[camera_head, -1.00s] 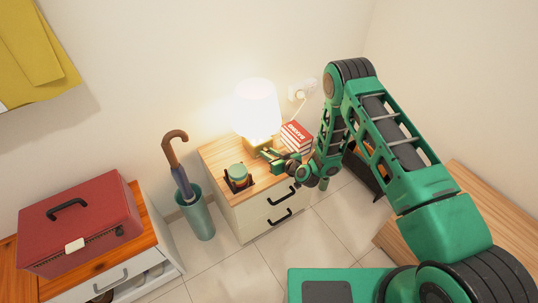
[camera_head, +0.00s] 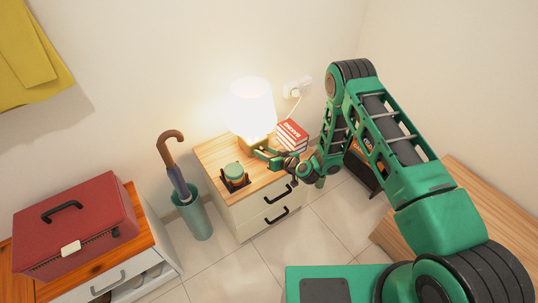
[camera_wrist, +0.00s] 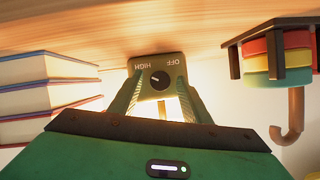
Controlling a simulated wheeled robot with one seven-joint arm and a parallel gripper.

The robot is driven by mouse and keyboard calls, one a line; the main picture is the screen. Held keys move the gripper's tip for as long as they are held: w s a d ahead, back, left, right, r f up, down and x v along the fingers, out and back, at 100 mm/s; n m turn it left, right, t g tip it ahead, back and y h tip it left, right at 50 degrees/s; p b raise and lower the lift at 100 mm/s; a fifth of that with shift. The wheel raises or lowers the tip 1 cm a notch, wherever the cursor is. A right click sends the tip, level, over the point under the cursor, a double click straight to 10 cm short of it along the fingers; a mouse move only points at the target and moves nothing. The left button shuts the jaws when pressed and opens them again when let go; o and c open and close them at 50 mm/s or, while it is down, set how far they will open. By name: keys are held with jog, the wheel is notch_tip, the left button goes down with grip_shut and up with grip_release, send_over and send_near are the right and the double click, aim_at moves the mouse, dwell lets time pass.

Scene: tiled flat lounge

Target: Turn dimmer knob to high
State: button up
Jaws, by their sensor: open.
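A lit white-shaded lamp (camera_head: 250,108) stands on the wooden top of a small cabinet (camera_head: 214,150). In the wrist view, which is upside down, the lamp's grey control panel (camera_wrist: 142,70) bears the labels HIGH and OFF. The round black dimmer knob (camera_wrist: 160,81) sits on this panel, with a small pale mark on its left part. My gripper (camera_wrist: 159,85) is open, one green finger on each side of the knob; I cannot tell whether they touch it. In the head view my gripper (camera_head: 268,154) is at the lamp's base and hides the knob.
Stacked books (camera_head: 292,134) stand right of the lamp, close to my arm. A round coloured stack in a dark holder (camera_head: 234,176) is on the cabinet's front left. An umbrella stand (camera_head: 195,217) is left of the cabinet. A wall socket (camera_head: 297,88) is behind.

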jog(key=v, duration=1)
jog(key=shift+s+d, duration=0.15)
jog(key=shift+d, duration=0.05)
jog(key=shift+r, duration=0.1)
